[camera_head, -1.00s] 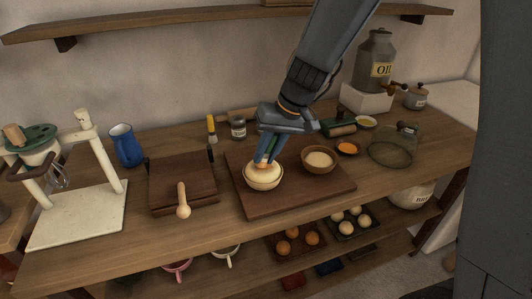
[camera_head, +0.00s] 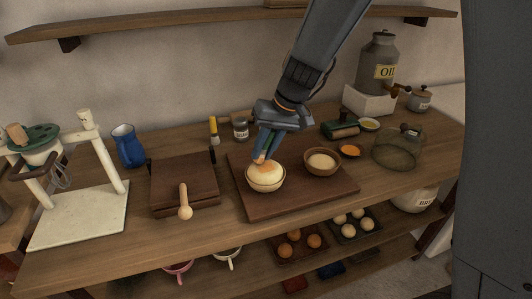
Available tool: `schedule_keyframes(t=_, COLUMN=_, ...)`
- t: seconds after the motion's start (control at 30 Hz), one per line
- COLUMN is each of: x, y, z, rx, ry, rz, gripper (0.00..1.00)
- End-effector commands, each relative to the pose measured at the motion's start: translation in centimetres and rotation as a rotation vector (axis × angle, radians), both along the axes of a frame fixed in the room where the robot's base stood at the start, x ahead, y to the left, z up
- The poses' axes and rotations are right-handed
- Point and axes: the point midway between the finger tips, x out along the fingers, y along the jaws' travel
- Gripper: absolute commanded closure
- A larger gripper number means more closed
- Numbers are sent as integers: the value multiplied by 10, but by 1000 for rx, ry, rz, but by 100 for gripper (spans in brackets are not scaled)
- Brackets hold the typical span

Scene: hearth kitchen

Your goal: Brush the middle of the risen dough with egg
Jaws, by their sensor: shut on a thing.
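A pale, domed dough (camera_head: 266,172) fills a small round bowl (camera_head: 267,189) on the left part of the dark wooden board (camera_head: 300,197). A faint orange-brown patch shows on the dough's upper left. My gripper (camera_head: 262,154) points down at that side of the dough. It is shut on a slim thing with an orange-brown tip, likely a brush, mostly hidden by the fingers. The tip is at or just above the dough; I cannot tell if it touches. A second bowl (camera_head: 338,170) with pale contents stands to the right.
A yellow-handled tool (camera_head: 213,130) and a jar (camera_head: 241,129) stand behind the board. A dark wooden box with a handle (camera_head: 183,184) is to the left.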

Motion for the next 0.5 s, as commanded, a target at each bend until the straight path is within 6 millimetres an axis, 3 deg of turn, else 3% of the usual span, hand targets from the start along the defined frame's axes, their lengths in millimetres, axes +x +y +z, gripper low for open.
schedule_keyframes(t=0.23, x=-4, y=-2, z=0, rx=0, ry=-1, rz=0, gripper=100)
schedule_keyframes(t=0.5, x=-24, y=-9, z=-2, rx=1, ry=0, rz=-1, gripper=100)
